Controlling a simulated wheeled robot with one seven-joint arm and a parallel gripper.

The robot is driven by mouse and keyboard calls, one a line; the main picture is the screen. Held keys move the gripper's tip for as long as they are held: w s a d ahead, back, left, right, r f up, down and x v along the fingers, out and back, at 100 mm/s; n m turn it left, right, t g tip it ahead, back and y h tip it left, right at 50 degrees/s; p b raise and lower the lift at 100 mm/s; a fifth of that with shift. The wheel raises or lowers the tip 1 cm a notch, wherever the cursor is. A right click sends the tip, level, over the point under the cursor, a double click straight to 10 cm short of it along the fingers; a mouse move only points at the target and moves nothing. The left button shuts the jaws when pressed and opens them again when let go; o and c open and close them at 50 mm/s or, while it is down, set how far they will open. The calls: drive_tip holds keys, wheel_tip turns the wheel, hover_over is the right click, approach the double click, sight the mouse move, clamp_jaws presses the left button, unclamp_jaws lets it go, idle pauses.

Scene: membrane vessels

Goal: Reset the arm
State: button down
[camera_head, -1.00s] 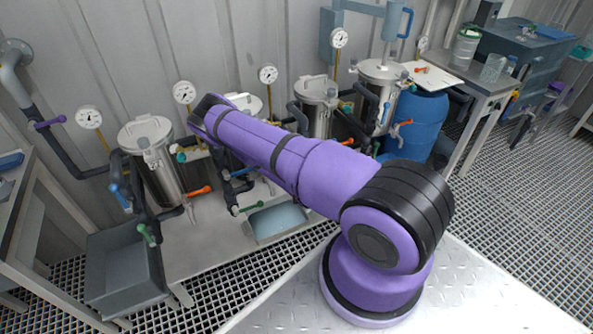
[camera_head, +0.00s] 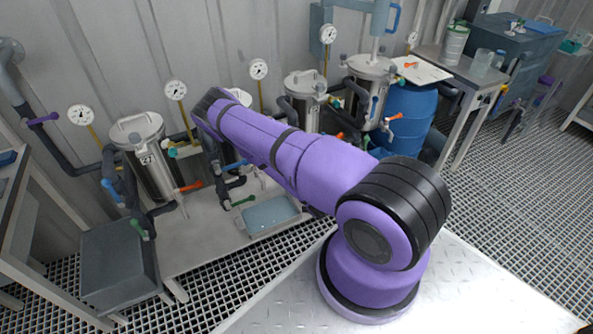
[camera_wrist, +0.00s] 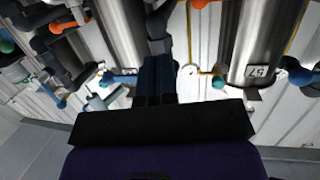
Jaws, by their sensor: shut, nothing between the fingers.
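My purple arm reaches from its base over the row of steel vessels in the head view. My gripper is hidden in that view behind the arm's far end. In the wrist view my gripper (camera_wrist: 157,72) shows as two dark fingers pressed together, with nothing between them. Beyond them are pipework and steel vessels. One steel vessel (camera_wrist: 252,45) with a numbered label is to the right of the fingers, and another vessel (camera_wrist: 120,35) is to the left. The wrist picture appears turned over, as the label is upside down. I cannot tell whether the fingers touch any pipe.
A left vessel (camera_head: 146,165), other lidded vessels, gauges (camera_head: 176,90) and coloured valve handles line the wall. A grey bin (camera_head: 120,265) and a shallow tray (camera_head: 268,217) are low in front. A blue barrel (camera_head: 408,115) stands right. The grated floor (camera_head: 510,190) at right is clear.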

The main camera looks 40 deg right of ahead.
drive_tip(key=shift+s+r, duration=0.1)
drive_tip(key=shift+s, duration=0.35)
drive_tip(key=shift+w, duration=0.1)
